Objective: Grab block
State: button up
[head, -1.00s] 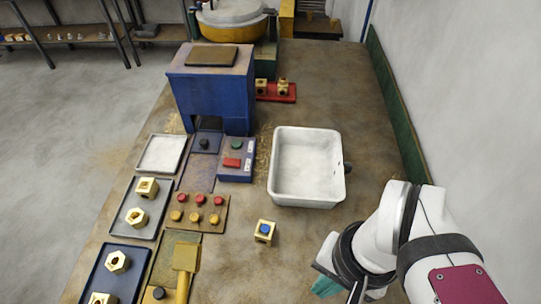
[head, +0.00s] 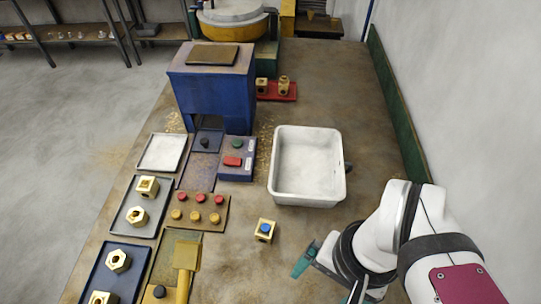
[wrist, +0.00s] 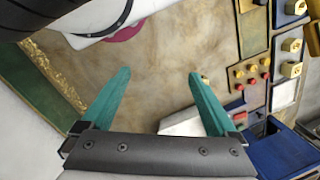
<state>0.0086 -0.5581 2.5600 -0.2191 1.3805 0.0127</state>
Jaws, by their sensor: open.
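A small brass block (head: 265,231) with a blue round spot on it sits on the worn bench top, in front of the white basin. In the wrist view a small bit of yellow (wrist: 205,79) shows beside the right finger; it may be this block, mostly hidden by the finger. My gripper (wrist: 160,73) has two teal fingers spread wide apart with nothing between them. In the head view a teal finger (head: 304,259) is to the right of the block and a little nearer the camera, apart from it; the rest of the gripper is largely hidden.
The white basin (head: 309,200) stands behind the block. A board with red and yellow knobs (head: 222,198), a yellow lever device (head: 185,257) and trays of brass nuts, including a grey one (head: 122,222), lie to the left. The bench right of the basin is clear.

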jog(key=m+h, duration=0.2)
jog(key=m, duration=1.2)
send_over(266, 228)
notch_tip(266, 228, down, 6)
jog(key=shift+m, duration=0.4)
notch_tip(266, 228, down, 15)
jog(key=shift+f, duration=0.2)
grip_shut()
